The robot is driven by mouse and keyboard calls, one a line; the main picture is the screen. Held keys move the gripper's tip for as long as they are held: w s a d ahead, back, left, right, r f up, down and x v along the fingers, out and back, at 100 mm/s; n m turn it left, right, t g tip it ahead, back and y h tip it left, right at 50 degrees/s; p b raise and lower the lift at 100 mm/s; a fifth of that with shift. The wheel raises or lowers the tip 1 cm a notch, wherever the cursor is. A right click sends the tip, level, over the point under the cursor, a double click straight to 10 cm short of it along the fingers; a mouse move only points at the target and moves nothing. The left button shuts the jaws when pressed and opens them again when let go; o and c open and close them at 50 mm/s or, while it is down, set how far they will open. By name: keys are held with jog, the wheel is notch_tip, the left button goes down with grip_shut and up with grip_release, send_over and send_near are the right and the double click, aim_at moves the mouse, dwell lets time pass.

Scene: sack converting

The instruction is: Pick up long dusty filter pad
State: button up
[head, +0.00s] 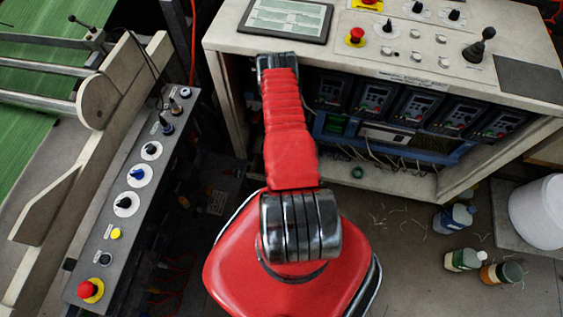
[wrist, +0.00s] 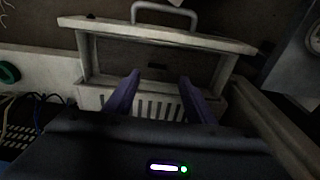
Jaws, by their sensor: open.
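In the wrist view, my gripper (wrist: 160,76) is open, its two purple fingers apart with nothing held between them. Just ahead of it is a pale grey frame (wrist: 87,60) with a handle on top and a slotted front (wrist: 155,107) below. A dim brownish-grey surface (wrist: 150,52) shows inside the frame; I cannot tell whether this is the long dusty filter pad. In the head view, my red arm reaches to the console's left part, and my gripper and the pad are hidden there.
The console (head: 390,70) has an open bay with several drive units (head: 412,107) and loose cables. A control panel (head: 125,210) lines the left. A green ring (wrist: 8,73) lies left of the frame.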

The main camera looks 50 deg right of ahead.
jog(key=shift+f, duration=0.2)
jog(key=shift+s+d+f, duration=0.1)
jog(key=shift+s+f, duration=0.05)
jog(key=shift+f, duration=0.65)
jog(key=shift+s+d+f, duration=0.1)
jog(key=shift+f, duration=0.65)
jog(key=shift+w+d+f, duration=0.1)
jog(key=shift+d+f, duration=0.05)
jog(key=shift+f, duration=0.75)
jog(key=c, duration=1.2)
jog(key=shift+o, duration=0.2)
jog(key=shift+r, duration=0.1)
